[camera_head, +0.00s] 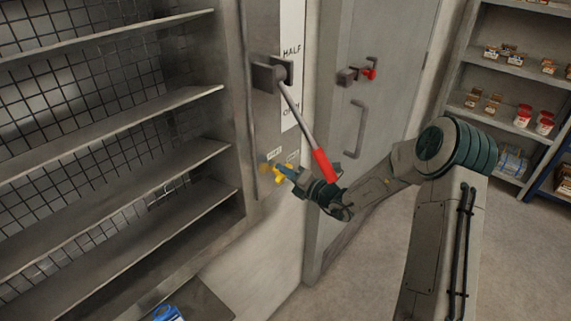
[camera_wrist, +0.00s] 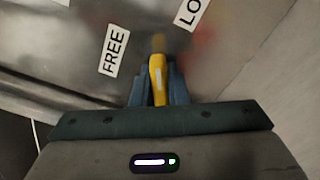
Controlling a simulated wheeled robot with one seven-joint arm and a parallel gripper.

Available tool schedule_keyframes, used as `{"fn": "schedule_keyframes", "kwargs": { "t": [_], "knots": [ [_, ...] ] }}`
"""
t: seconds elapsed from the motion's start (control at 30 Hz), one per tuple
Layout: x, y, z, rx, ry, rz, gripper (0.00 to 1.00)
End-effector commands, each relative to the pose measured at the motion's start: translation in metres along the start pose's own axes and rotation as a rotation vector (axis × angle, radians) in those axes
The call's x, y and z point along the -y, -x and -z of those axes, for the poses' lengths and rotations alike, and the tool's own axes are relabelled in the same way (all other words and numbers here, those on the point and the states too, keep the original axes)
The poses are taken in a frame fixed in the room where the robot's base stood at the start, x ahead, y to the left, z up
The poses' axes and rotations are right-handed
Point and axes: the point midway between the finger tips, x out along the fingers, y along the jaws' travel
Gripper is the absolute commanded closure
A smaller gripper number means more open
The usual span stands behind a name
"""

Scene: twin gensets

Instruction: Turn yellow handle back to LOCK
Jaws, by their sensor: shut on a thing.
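The yellow handle (camera_wrist: 157,77) is on a grey metal panel, between my two fingers in the wrist view. It also shows in the head view (camera_head: 279,173), low on the cabinet's side post. My gripper (camera_wrist: 155,88) is shut on the handle; in the head view the gripper (camera_head: 287,177) reaches it from the right. A FREE label (camera_wrist: 114,50) is left of the handle in the wrist view. A partly cut-off label reading "LO" (camera_wrist: 194,12) is up and right. The handle points between the two labels. Its pivot is blurred.
A grey door (camera_head: 383,100) with a red-tipped latch (camera_head: 368,74) is behind. Empty shelves (camera_head: 150,110) stand at left, stocked shelves (camera_head: 510,65) at right.

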Motion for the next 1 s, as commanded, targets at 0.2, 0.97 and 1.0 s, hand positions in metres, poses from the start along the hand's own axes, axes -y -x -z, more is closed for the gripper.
{"fn": "schedule_keyframes", "kwargs": {
  "t": [0.2, 0.97, 1.0],
  "knots": [
    [-0.0016, 0.0009, -0.0009, -0.001, -0.199, 0.003, 1.0],
    [0.0045, 0.0008, 0.0028, -0.003, -0.523, 0.004, 1.0],
    [0.0046, 0.0008, 0.0029, -0.003, -0.524, 0.004, 1.0]
  ]
}}
